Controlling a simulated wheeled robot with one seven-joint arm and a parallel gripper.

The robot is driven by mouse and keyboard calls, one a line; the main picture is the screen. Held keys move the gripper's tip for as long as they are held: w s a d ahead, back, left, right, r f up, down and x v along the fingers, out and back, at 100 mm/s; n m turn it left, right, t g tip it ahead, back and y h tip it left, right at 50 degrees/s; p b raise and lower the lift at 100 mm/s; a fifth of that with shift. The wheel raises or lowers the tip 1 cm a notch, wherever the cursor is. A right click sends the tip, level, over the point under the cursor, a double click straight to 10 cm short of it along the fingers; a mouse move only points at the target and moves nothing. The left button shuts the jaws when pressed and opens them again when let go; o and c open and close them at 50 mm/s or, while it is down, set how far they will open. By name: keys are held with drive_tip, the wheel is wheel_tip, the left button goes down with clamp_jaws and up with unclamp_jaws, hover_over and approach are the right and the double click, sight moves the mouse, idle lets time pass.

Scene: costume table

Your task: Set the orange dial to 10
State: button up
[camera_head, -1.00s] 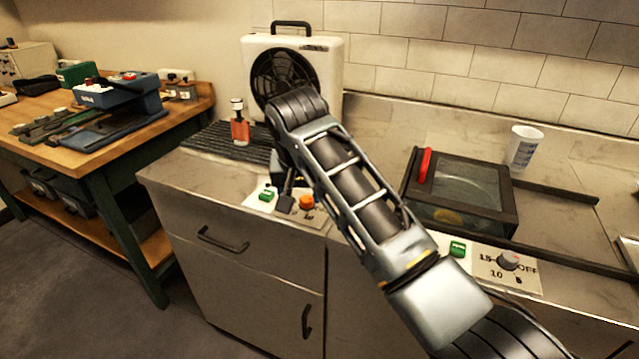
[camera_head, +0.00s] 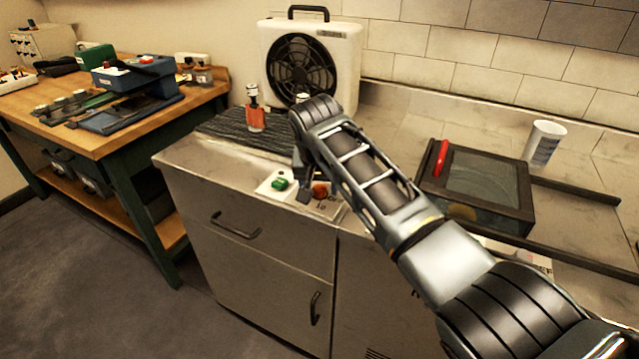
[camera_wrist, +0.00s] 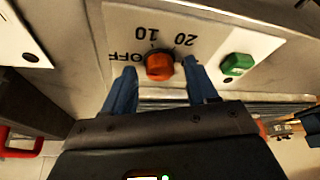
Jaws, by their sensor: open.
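The orange dial (camera_wrist: 159,66) sits on a white plate (camera_wrist: 112,22) marked OFF, 10 and 20, upside down in the wrist view. I cannot clearly tell which mark it points to. My gripper (camera_wrist: 160,78) is open, with its two blue fingers on either side of the dial. A gap shows between each finger and the dial, and nothing is held. The dial's markings are mostly hidden or too small there.
A green button (camera_wrist: 237,64) is beside the dial. A dark ribbed mat (camera_head: 240,130) with a red-orange bottle (camera_head: 255,118) lies behind, before a white fan unit (camera_head: 340,50). A glass-lidded box with a red handle (camera_head: 441,158) stands right.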

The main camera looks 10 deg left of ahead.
drive_tip(key=shift+c, duration=0.2)
drive_tip(key=c, duration=1)
